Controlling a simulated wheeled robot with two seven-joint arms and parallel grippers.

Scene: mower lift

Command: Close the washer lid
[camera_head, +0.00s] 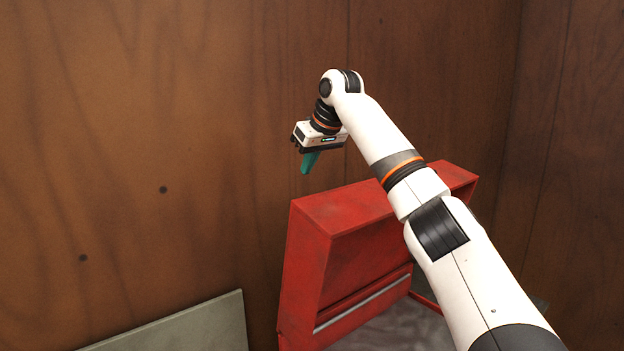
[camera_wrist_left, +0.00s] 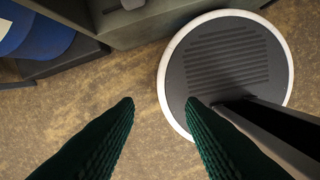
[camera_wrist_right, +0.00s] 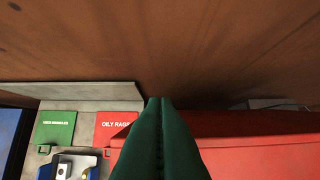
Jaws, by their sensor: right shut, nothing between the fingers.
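The red washer lid (camera_head: 340,213) stands raised in the head view, its hollow inner side towards me. A grey bar runs across its lower part. My right arm crosses in front of it and hides part of its right side. My right gripper (camera_head: 309,163) points down above and behind the lid's top left edge; contact cannot be told. In the right wrist view, its green fingers (camera_wrist_right: 160,102) are together and empty, with the red lid (camera_wrist_right: 255,155) at the right. My left gripper (camera_wrist_left: 159,102) shows only in its own wrist view, open and empty above the floor.
A brown wooden wall (camera_head: 170,120) stands close behind the lid. A grey panel (camera_head: 190,327) is at the lower left. The right wrist view shows a red OILY RAGS label (camera_wrist_right: 115,125), a green label (camera_wrist_right: 55,128) and a blue object (camera_wrist_right: 10,135).

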